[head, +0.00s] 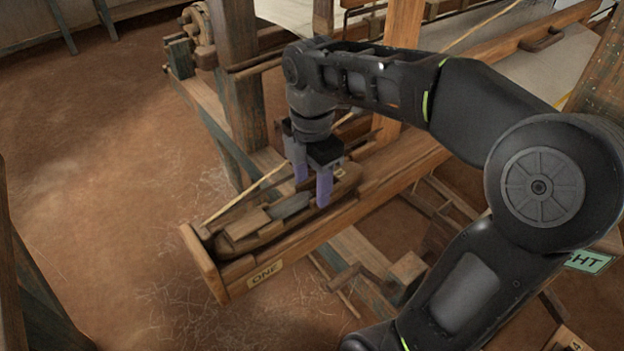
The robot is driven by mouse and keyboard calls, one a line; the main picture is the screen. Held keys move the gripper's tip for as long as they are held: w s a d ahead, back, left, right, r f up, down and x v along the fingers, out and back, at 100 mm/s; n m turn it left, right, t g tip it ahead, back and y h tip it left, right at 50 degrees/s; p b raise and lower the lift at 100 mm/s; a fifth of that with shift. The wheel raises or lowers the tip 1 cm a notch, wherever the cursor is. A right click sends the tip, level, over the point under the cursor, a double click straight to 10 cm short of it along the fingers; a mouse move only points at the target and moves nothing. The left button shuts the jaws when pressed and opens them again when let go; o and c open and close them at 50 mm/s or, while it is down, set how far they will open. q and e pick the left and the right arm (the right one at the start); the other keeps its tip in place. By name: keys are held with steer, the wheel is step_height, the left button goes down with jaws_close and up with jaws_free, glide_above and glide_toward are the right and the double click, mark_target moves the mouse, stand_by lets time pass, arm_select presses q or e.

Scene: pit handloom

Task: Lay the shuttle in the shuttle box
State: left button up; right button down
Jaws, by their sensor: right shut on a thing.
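The shuttle (268,231) is a long wooden boat-shaped piece with a dark grey part in its middle. The shuttle box (308,238) is a wooden trough at the near left end of the long beam, with a label reading "ONE" on its front wall. My right gripper (312,187) points down over the box, its two purple fingers shut on the shuttle. The shuttle lies along the trough, between its walls as seen from above. I cannot tell whether it touches the floor of the box. The fingers hide part of it. My left gripper is not in view.
A wooden post (240,90) stands behind the box. A thin pale stick (245,193) slants along the box's back side. Frame timbers (352,250) lie below and to the right. The earth floor (100,170) at the left is open.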

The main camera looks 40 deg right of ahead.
steer(key=shift+f, duration=0.4)
steer(key=c, duration=0.5)
jaws_free()
step_height(320, 180, up, 5)
steer(key=p, duration=0.4)
steer(key=shift+r, duration=0.2)
steer(key=shift+r+p, duration=0.55)
steer(key=shift+r, duration=0.75)
